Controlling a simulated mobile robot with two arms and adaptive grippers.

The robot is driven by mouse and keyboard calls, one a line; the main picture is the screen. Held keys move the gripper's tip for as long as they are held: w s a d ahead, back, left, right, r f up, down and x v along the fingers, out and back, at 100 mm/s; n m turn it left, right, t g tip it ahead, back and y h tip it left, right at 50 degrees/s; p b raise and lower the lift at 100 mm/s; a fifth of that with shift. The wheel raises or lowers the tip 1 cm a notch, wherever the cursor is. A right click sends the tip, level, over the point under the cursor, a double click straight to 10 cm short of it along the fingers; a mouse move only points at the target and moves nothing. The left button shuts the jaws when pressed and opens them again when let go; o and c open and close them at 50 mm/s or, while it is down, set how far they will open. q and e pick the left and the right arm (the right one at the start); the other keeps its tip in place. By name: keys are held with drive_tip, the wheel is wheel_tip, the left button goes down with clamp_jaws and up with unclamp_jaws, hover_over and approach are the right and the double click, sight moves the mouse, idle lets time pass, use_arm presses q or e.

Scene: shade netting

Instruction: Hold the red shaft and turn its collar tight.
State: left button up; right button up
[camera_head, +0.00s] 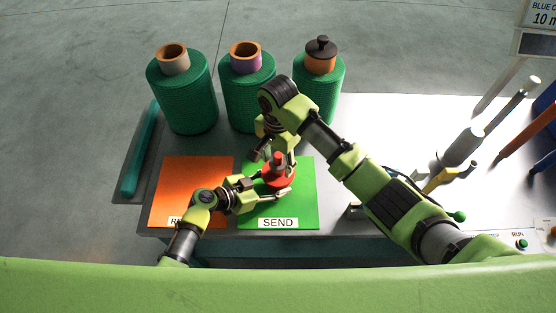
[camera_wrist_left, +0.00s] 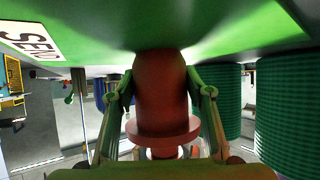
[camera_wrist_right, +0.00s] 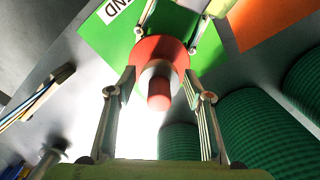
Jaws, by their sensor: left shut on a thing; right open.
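The red shaft (camera_head: 279,171) stands upright on the green SEND mat (camera_head: 303,215). In the right wrist view it has a wide red disc (camera_wrist_right: 150,50), a grey ring and a narrower red stub (camera_wrist_right: 158,94). I cannot tell surely which part is the collar. My left gripper (camera_head: 272,186) reaches in low from the left and is shut on the shaft's thick red body (camera_wrist_left: 160,80), close to the mat. My right gripper (camera_head: 276,158) points down from above. Its fingers are open on either side of the stub, apart from it. The right arm partly hides the shaft in the head view.
An orange mat (camera_head: 190,180) lies left of the green one. Three green netting rolls (camera_head: 186,97) stand behind, one topped by a black knob (camera_head: 321,47). A teal bar (camera_head: 140,150) lies at the left edge. Tools and a button panel (camera_head: 520,243) are at right.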

sight(278, 155)
drive_tip(key=shift+r, duration=1.5)
drive_tip(key=n, duration=0.3)
drive_tip(key=shift+n, duration=0.4)
drive_tip(key=n, duration=0.8)
drive_tip(key=shift+d+n, duration=0.1)
drive_tip(key=shift+n, duration=0.3)
drive_tip(key=n, duration=0.4)
drive_tip(key=shift+n, duration=0.3)
drive_tip(key=shift+f, duration=0.15)
